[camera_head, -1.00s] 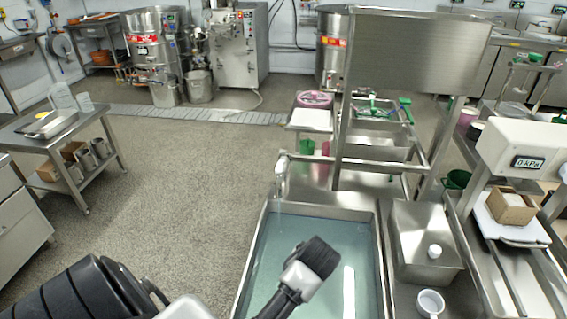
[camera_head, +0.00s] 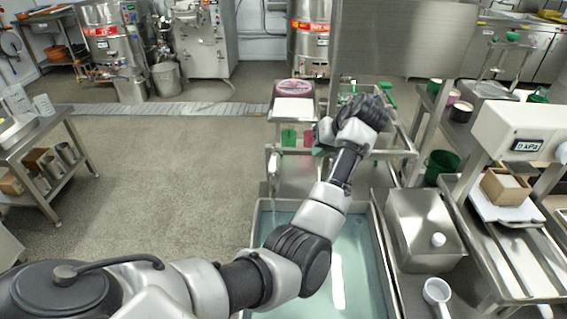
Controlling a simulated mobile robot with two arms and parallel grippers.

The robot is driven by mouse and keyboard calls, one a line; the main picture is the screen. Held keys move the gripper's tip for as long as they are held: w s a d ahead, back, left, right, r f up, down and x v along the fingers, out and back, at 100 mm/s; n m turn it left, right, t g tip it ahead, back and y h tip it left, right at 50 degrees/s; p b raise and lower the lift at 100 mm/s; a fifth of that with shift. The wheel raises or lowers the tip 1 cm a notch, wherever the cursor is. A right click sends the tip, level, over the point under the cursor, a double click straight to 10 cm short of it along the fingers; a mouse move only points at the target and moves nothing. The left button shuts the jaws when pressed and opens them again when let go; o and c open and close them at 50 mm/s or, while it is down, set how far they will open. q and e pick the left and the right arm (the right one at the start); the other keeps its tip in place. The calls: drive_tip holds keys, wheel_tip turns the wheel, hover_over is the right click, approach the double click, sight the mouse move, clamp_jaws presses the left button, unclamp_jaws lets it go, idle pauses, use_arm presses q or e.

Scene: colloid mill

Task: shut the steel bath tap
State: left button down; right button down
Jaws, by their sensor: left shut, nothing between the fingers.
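The steel bath tap (camera_head: 274,170) stands at the far left corner of the steel bath (camera_head: 256,240). A thin stream seems to fall from its spout into the bluish water. My left arm reaches across the bath from the lower left. My left gripper (camera_head: 323,137) is to the right of the tap and apart from it, partly hidden by its own wrist. It is shut and empty. The tap's handle is too small to make out clearly. My right gripper is not in view.
A steel frame with a large panel (camera_head: 400,40) rises behind the bath, close to my left wrist. A steel box (camera_head: 424,228) and a white cup (camera_head: 437,292) stand right of the bath. A green cup (camera_head: 289,138) is behind the tap.

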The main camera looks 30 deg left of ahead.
sight(272, 166)
use_arm(q)
drive_tip(key=shift+a+f, duration=0.1)
drive_tip(key=s+a+f+p, duration=0.2)
drive_tip(key=a+f+p, duration=0.1)
drive_tip(key=a+f, duration=0.5)
drive_tip(key=shift+a, duration=0.6)
